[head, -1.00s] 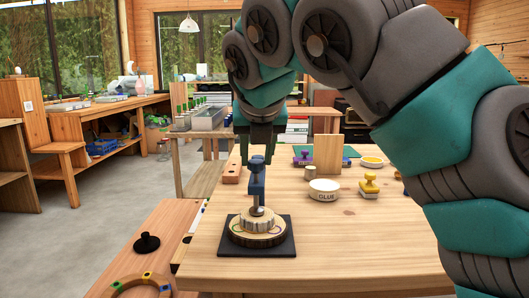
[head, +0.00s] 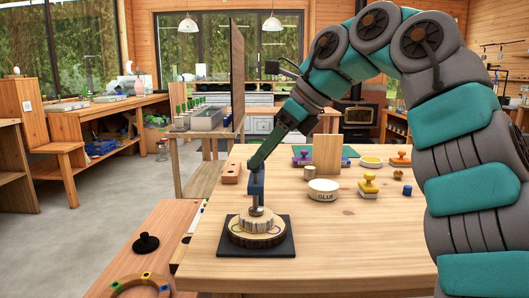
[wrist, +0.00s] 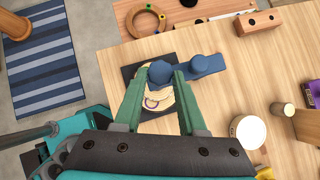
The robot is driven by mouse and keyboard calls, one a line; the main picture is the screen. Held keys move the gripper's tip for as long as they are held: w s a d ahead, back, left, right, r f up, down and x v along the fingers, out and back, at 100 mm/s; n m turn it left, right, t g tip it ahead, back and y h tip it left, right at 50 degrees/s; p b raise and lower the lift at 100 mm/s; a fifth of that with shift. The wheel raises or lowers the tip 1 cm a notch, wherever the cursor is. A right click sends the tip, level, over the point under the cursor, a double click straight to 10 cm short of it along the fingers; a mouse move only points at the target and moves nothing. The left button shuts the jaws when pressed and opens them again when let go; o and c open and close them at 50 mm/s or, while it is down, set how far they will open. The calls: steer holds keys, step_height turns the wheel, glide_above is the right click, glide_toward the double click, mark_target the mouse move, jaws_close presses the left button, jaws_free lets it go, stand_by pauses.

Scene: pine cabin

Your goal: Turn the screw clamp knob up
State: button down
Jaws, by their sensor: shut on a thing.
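The screw clamp (head: 257,188) is blue and stands upright over a round wooden piece (head: 257,232) on a dark square base plate (head: 284,245) on the workbench. In the wrist view its blue knob (wrist: 160,72) sits between my green fingertips, with a blue clamp body (wrist: 207,66) to the right. My gripper (head: 254,166) comes down slanted from the upper right and is shut on the knob. It also shows in the wrist view (wrist: 159,79). The knob is largely hidden by my fingers in the head view.
A white glue bowl (head: 323,191), a yellow stamp (head: 368,185) and an upright wooden board (head: 327,154) stand to the right on the workbench (head: 370,240). A drilled wooden block (head: 231,172) is behind the clamp. The bench's front right is clear.

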steer(key=c, duration=0.6)
jaws_free()
steer(key=shift+c, duration=0.2)
